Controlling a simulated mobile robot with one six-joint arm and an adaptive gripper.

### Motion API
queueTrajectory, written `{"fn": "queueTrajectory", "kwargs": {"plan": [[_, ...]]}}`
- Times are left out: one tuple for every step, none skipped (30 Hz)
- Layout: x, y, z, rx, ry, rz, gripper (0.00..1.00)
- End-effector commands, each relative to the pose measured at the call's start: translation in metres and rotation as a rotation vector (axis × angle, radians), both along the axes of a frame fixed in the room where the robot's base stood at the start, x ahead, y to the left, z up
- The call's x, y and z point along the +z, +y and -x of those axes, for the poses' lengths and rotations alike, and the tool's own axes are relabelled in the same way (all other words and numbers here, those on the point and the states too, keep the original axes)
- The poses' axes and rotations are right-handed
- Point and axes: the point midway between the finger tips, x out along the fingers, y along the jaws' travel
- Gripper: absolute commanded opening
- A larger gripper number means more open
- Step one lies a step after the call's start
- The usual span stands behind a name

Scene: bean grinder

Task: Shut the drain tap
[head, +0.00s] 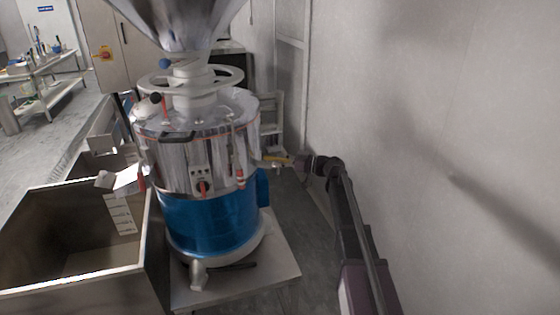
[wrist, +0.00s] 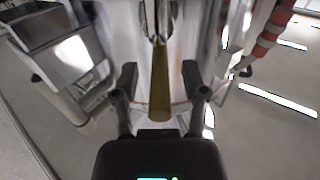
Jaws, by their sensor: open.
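The bean grinder (head: 207,150) is a steel drum with a blue base. On its right side, a brass-coloured lever (head: 274,158), which looks like the drain tap's handle, points out toward my gripper (head: 298,162). In the wrist view the lever (wrist: 160,88) runs lengthwise up the middle, from the metal fitting above down toward the palm. My gripper (wrist: 160,78) is open, with one dark finger on each side of the lever. Gaps show between the lever and both fingers. The tap's outlet is not clear in either view.
A large open bin (head: 70,235) stands left of the grinder. A steel hopper (head: 182,22) is above it. A pale wall (head: 430,120) rises close on the right, beside my arm. A red-and-white striped part (wrist: 268,30) is near the right finger in the wrist view.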

Motion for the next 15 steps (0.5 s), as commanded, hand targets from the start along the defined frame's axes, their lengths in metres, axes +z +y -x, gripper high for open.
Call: {"fn": "queueTrajectory", "kwargs": {"plan": [[0.0, 0.0003, -0.0001, 0.0, 0.0, 0.0, 0.57], [0.0, 0.0003, -0.0001, 0.0, 0.0, 0.0, 0.57], [0.0, 0.0002, -0.0001, 0.0, 0.0, 0.0, 0.57], [0.0, 0.0002, -0.0001, 0.0, 0.0, 0.0, 0.57], [0.0, 0.0002, 0.0, 0.0, 0.0, 0.0, 0.57], [0.0, 0.0001, 0.0001, 0.0, 0.0, 0.0, 0.57], [0.0, 0.0001, 0.0001, 0.0, 0.0, 0.0, 0.54], [0.0, 0.0001, 0.0001, 0.0, 0.0, 0.0, 0.45], [0.0, 0.0001, 0.0001, 0.0, 0.0, 0.0, 0.33], [0.0, 0.0001, 0.0001, 0.0, 0.0, 0.0, 0.24], [0.0, 0.0001, 0.0001, 0.0, 0.0, 0.0, 0.15], [0.0, 0.0001, 0.0001, 0.0, 0.0, 0.0, 0.03], [0.0, 0.0001, 0.0001, 0.0, 0.0, 0.0, 0.0], [0.0, 0.0001, 0.0001, 0.0, 0.0, 0.0, 0.0], [0.0, 0.0001, 0.0001, 0.0, 0.0, 0.0, 0.0]]}}
